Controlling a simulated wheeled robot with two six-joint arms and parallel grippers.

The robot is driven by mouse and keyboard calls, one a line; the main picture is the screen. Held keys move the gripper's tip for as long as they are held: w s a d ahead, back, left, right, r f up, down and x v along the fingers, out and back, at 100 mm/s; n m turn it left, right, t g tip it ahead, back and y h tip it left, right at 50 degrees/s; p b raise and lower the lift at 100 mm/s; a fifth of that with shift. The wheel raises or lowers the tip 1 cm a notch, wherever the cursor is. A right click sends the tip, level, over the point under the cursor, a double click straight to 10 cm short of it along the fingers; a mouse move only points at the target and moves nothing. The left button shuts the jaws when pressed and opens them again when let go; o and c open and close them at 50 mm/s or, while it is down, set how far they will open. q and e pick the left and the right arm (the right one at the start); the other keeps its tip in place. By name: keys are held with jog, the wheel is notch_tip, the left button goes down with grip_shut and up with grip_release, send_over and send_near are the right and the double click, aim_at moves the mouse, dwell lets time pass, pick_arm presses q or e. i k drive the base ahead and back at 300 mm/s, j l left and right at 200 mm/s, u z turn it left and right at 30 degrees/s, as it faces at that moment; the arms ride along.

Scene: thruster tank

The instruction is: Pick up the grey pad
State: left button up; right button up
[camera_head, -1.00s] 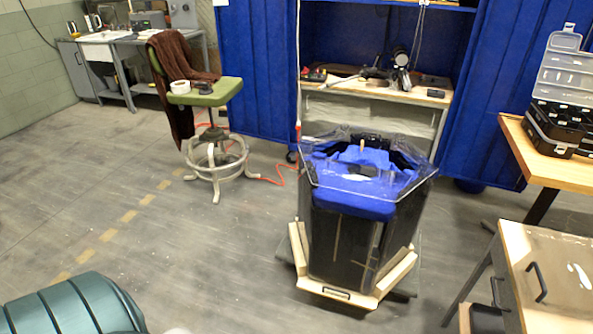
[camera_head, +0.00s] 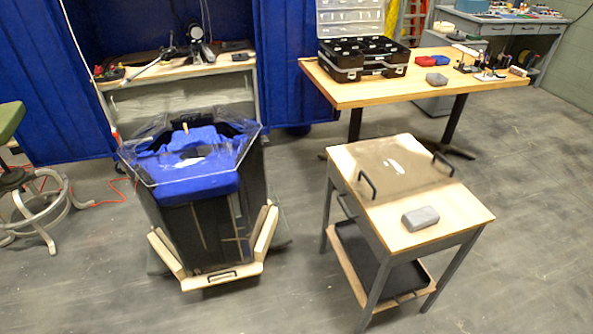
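A grey, rounded block that looks like the grey pad (camera_head: 420,218) lies flat on the near part of a small wooden-topped cart (camera_head: 462,212), right of centre. A second, smaller grey block (camera_head: 436,79) lies on the long wooden table (camera_head: 347,98) at the back. I cannot tell for certain which of the two is the pad. Neither of my grippers is in view.
The cart has two dark handles (camera_head: 368,185) on a clear sheet and a lower shelf. A dark tank (camera_head: 215,225) with blue padding stands left. A black toolbox (camera_head: 362,58) is on the back table. The floor right of the cart is clear.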

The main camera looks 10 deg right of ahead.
aim_at(425, 216)
jog(key=i+j, duration=0.1)
jog(key=i, duration=0.35)
jog(key=i+j, duration=0.1)
jog(key=i, duration=0.35)
